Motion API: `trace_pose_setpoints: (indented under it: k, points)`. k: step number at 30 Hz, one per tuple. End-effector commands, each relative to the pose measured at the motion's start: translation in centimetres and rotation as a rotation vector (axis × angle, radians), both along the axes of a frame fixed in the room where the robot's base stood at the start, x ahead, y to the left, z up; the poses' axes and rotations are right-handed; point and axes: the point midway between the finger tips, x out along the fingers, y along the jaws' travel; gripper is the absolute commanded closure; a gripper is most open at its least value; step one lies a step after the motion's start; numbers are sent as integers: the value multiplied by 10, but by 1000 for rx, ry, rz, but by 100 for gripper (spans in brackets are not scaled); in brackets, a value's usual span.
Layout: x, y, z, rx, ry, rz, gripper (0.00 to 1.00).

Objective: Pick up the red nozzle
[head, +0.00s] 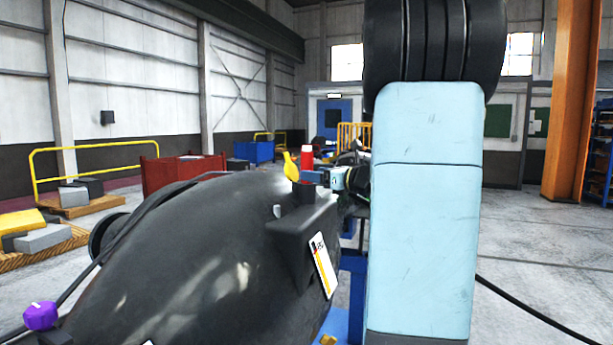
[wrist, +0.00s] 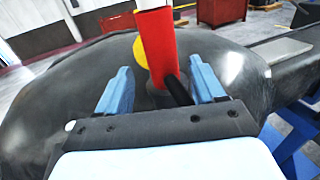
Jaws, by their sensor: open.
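The red nozzle (head: 307,158) stands upright on top of the large black casting (head: 190,250), with a white band at its top. In the wrist view the red nozzle (wrist: 160,50) rises between the two light blue fingers of my gripper (wrist: 160,75). The fingers are open, with a visible gap on each side of it. A black rod (wrist: 178,91) lies beside its base, near the right finger. In the head view my gripper (head: 313,177) reaches in from the right at the nozzle's lower part, and my arm hides what is behind it.
A yellow part (head: 290,167) stands just left of the nozzle and shows behind it in the wrist view (wrist: 139,48). A purple knob (head: 40,316) is at the lower left. A black hose (head: 110,240) runs along the casting's left side. A red container (head: 183,172) stands farther back.

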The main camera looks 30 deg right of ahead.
Motion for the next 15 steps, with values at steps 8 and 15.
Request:
trace_pose_setpoints:
  k: [8, 15]
  points:
    - [36, 9, 1, 1, -1, 2, 32]
    - [42, 11, 1, 1, 0, -1, 32]
